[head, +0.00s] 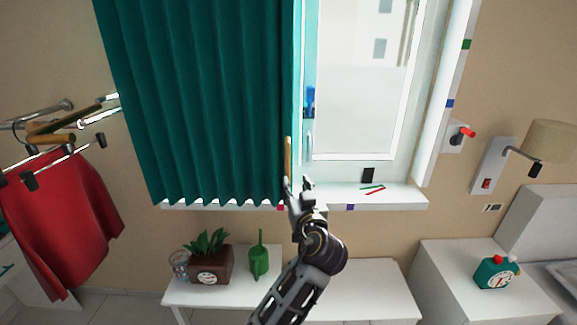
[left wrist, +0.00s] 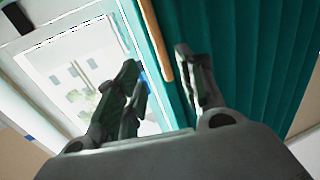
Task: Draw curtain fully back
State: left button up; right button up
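The teal curtain (head: 205,95) hangs in folds over the left part of the window (head: 362,75); the right part is uncovered. A wooden handle (head: 288,158) runs upright along the curtain's right edge. My left gripper (head: 297,184) is at the handle's lower end, just above the sill. In the left wrist view the gripper (left wrist: 157,57) is open, with its fingers well apart. The handle (left wrist: 156,40) shows between the fingertips, nearer the right finger, and the curtain (left wrist: 240,50) is behind and to the right. Contact with the handle cannot be told. My right gripper is not in view.
The window sill (head: 400,196) holds a dark block and thin sticks. Below stands a white bench (head: 350,290) with a potted plant (head: 210,262) and a green watering can (head: 259,258). Red clothing (head: 65,215) hangs at left.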

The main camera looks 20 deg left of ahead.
aim_at(288, 166)
pick_arm(q)
jog(key=shift+w, duration=0.15)
dwell(0.4)
jog(key=p+x, duration=0.3)
jog(key=x, duration=0.8)
jog(key=shift+a+r, duration=0.15)
jog(key=shift+p+x, duration=0.4)
jog(key=shift+x, duration=0.8)
grip_shut()
